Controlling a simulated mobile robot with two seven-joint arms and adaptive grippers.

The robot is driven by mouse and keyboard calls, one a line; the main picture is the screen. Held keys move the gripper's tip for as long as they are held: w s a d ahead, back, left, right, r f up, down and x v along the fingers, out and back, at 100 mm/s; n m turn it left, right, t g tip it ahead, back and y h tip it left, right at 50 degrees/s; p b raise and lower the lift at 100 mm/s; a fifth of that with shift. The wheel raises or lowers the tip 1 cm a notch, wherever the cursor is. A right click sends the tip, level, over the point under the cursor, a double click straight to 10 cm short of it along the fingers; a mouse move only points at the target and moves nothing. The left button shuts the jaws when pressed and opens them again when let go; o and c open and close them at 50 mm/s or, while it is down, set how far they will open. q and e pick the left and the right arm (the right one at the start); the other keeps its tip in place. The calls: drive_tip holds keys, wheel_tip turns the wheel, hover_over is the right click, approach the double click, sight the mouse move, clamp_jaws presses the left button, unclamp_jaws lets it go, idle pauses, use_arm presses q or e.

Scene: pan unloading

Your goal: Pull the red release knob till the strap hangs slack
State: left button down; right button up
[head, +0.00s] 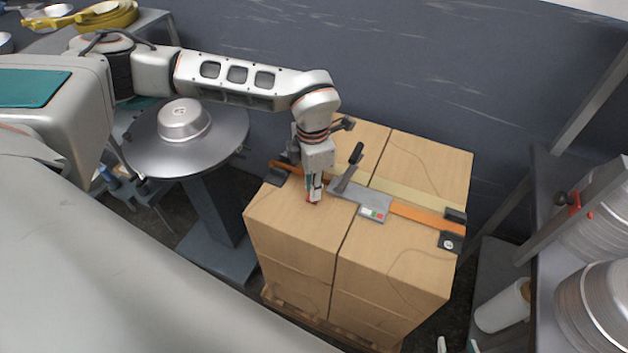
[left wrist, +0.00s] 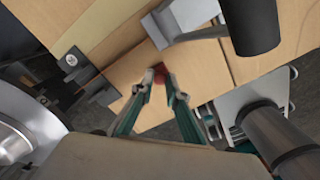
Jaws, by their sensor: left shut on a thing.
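The red release knob (left wrist: 159,74) shows between my left gripper's fingertips in the left wrist view. My left gripper (head: 314,197) is shut on it, low over the box tops and beside the grey ratchet buckle (head: 352,195). In the head view the fingers mostly hide the knob. The orange strap (head: 425,217) runs flat across the boxes to the right of the buckle; a short piece shows left, behind my wrist. The buckle's dark handle (head: 356,154) sticks up. My right gripper (head: 457,346) shows only its two fingertips, apart, at the bottom edge.
Cardboard boxes (head: 400,265) stand stacked on a wooden pallet. Dark corner guards (head: 451,241) sit at the strap's right end. A round metal table (head: 150,150) with an upturned pan is left. Racks with stacked pans (head: 595,305) are right; a wall is behind.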

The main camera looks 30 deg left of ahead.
use_arm(q)
drive_tip(key=c, duration=2)
unclamp_jaws()
drive_tip(key=shift+s, duration=0.1)
use_arm(e)
drive_tip(key=shift+s+a+f, duration=0.1)
drive_tip(key=shift+s+f, duration=0.15)
drive_tip(key=shift+s, duration=0.2)
use_arm(q)
wheel_tip(320, 180, up, 12)
use_arm(e)
drive_tip(key=shift+w+r, duration=0.1)
drive_tip(key=shift+w, duration=0.05)
